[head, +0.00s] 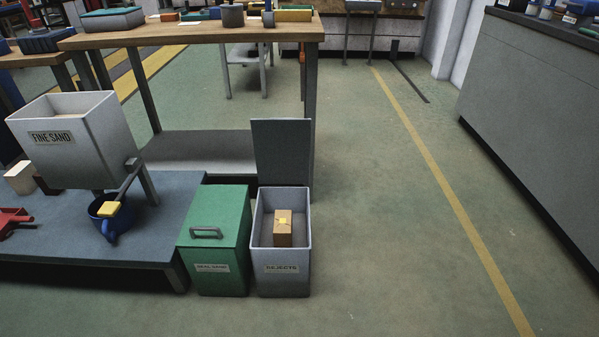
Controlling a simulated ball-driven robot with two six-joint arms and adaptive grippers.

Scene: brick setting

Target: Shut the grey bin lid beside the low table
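The grey bin (283,250), labelled "REJECTS", stands on the floor to the right of the low blue-grey table. Its grey lid (281,152) is open and stands upright at the bin's back edge. The low table (170,215) is at the left. Neither of my grippers is in the head view.
A green bin (214,240) with a closed lid and handle stands between the low table and the grey bin. A workbench (200,35) is behind. The floor at the right (380,220) is clear.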

